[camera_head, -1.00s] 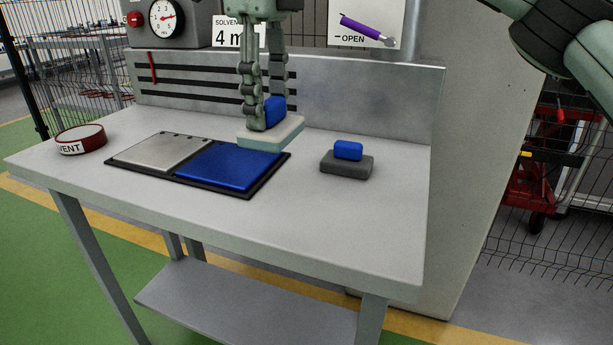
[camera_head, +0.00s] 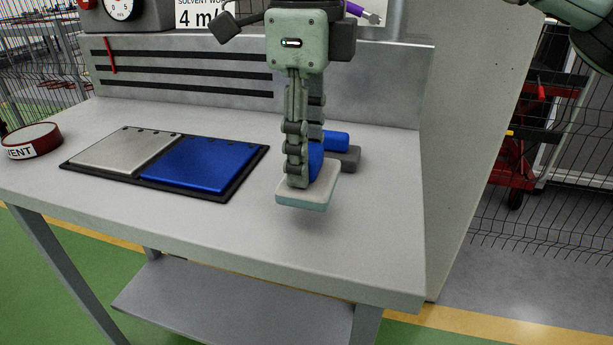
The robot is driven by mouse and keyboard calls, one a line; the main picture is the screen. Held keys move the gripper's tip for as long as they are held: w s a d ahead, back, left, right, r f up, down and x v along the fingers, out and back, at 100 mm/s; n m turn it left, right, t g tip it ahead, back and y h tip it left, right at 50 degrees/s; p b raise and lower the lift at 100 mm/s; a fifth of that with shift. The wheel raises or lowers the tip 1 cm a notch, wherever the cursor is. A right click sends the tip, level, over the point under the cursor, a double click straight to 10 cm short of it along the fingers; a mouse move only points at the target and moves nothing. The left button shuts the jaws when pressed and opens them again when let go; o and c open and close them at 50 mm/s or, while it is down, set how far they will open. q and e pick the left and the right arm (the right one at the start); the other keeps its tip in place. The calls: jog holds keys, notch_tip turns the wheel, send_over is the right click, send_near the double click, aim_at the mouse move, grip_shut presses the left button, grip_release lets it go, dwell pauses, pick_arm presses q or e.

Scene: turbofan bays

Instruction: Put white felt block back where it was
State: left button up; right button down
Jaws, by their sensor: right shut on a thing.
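The white felt block (camera_head: 303,196) has a pale top, a light teal lower layer and a blue grip (camera_head: 317,158). My right gripper (camera_head: 306,176) points down and is shut on the blue grip. It holds the block level, seemingly a little above the bare right part of the table, with a shadow below. A grey block (camera_head: 350,160) with a blue grip (camera_head: 336,141) sits behind it, partly hidden by the fingers. My left gripper is not in view.
A dark tray (camera_head: 232,193) with a grey pad (camera_head: 125,152) and a blue pad (camera_head: 200,163) lies left on the table (camera_head: 240,228). A red-rimmed solvent dish (camera_head: 32,140) stands at the far left. A slotted back panel (camera_head: 375,85) closes the rear. The front right is clear.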

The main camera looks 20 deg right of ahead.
notch_tip(320, 180, down, 4)
jog(key=shift+d+r, duration=0.1)
jog(key=shift+r, duration=0.05)
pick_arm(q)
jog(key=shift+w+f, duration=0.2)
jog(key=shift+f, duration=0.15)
pick_arm(e)
jog(key=shift+f, duration=0.2)
jog(key=shift+f, duration=0.1)
jog(key=c, duration=0.8)
grip_release()
jog(key=shift+c, duration=0.2)
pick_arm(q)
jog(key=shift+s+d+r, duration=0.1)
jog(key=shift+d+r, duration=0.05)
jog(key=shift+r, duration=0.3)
